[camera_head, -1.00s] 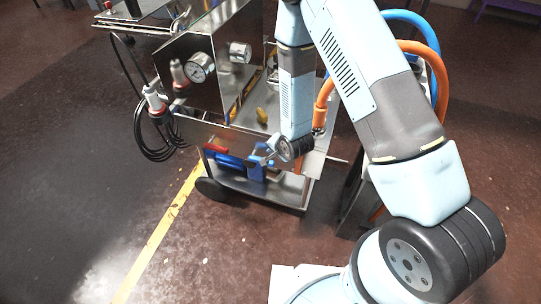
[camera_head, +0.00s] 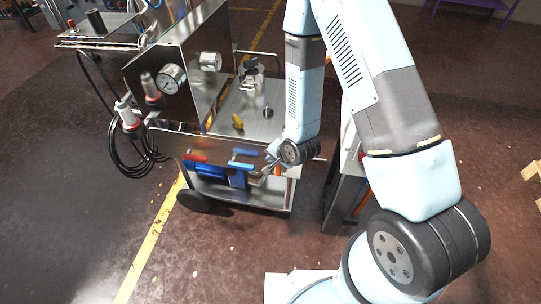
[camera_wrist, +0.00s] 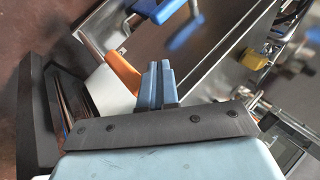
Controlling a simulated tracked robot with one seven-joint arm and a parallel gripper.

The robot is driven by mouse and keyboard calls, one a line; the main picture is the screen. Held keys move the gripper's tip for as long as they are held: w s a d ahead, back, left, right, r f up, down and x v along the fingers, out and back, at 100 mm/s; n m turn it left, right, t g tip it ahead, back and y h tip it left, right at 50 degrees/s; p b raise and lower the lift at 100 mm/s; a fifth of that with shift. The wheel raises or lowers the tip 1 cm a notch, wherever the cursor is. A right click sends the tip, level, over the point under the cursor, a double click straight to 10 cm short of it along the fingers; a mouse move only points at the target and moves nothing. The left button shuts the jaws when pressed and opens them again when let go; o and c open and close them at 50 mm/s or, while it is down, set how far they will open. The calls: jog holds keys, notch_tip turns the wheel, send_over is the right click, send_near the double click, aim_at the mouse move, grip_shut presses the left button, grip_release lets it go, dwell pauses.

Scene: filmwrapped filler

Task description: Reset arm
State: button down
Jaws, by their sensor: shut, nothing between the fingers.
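My pale blue arm reaches from the lower right to the steel cart (camera_head: 226,150) in the head view. My gripper (camera_head: 266,172) is at its end, small and partly hard to make out, beside the cart's front edge. In the wrist view my gripper (camera_wrist: 157,82) shows its two blue fingers pressed together, with nothing between them. A blue handle-like part (camera_wrist: 184,32) lies beyond the fingertips there, apart from them in the picture.
An orange part (camera_wrist: 122,72) is left of the fingers. Floor is open at left.

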jog(key=w+d+r+n+h, duration=0.1)
jog(key=d+r, duration=0.3)
jog(key=r, duration=0.5)
jog(key=w+d+r+n+h, duration=0.15)
jog(key=d+r, duration=0.35)
jog(key=r, duration=0.5)
jog(key=w+d+r+n+h, duration=0.1)
jog(key=d+r, duration=0.3)
jog(key=r, duration=0.5)
jog(key=s+d+r+n, duration=0.1)
jog(key=s+d+r, duration=0.4)
jog(key=s+r, duration=0.5)
jog(key=s+d+r+n+h, duration=0.1)
jog(key=s+d+r, duration=0.5)
jog(key=s+r, duration=0.3)
jog(key=shift+s+d+r, duration=0.3)
jog(key=shift+s+r, duration=0.1)
jog(key=shift+s, duration=0.8)
jog(key=shift+h, duration=0.25)
